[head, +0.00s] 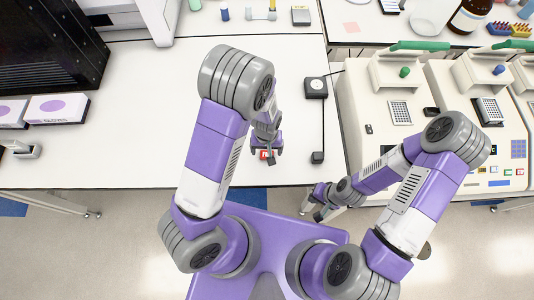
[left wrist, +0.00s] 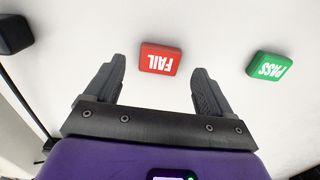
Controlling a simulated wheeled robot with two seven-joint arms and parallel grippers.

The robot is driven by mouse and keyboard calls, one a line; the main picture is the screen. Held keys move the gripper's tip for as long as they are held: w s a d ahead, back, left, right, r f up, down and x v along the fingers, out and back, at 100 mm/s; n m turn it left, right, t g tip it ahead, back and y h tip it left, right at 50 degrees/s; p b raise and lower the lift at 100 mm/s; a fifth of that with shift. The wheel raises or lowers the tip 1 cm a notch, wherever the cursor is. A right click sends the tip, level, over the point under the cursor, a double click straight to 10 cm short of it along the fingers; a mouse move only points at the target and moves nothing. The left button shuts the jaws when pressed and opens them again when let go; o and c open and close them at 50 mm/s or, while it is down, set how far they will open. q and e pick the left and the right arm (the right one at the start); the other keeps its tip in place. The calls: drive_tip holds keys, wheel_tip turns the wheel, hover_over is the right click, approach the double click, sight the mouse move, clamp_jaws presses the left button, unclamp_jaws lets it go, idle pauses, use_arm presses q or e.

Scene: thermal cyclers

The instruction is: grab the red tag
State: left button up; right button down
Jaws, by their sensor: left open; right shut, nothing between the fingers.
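The red tag (left wrist: 160,59), marked FAIL, lies flat on the white table. In the left wrist view it sits just beyond and between the fingertips of my open left gripper (left wrist: 158,78), with nothing held. In the head view my left gripper (head: 265,149) is over the table's front part and partly hides the red tag (head: 265,155). A green tag (left wrist: 269,65), marked PASS, lies to the right of the red one in the left wrist view. My right gripper (head: 315,207) is shut and empty, off the table's front edge.
A black box (head: 316,87) with a cable running to a small black block (head: 317,157) lies right of the left gripper. Thermal cyclers (head: 395,100) stand at the right. A glove box (head: 58,108) is at the left. The table's middle left is clear.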

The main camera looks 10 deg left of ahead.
use_arm(q)
drive_tip(key=shift+w+f, duration=0.2)
drive_tip(key=shift+f, duration=0.9)
drive_tip(key=shift+s, duration=0.1)
drive_tip(key=shift+r, duration=0.1)
drive_tip(key=c, duration=1.1)
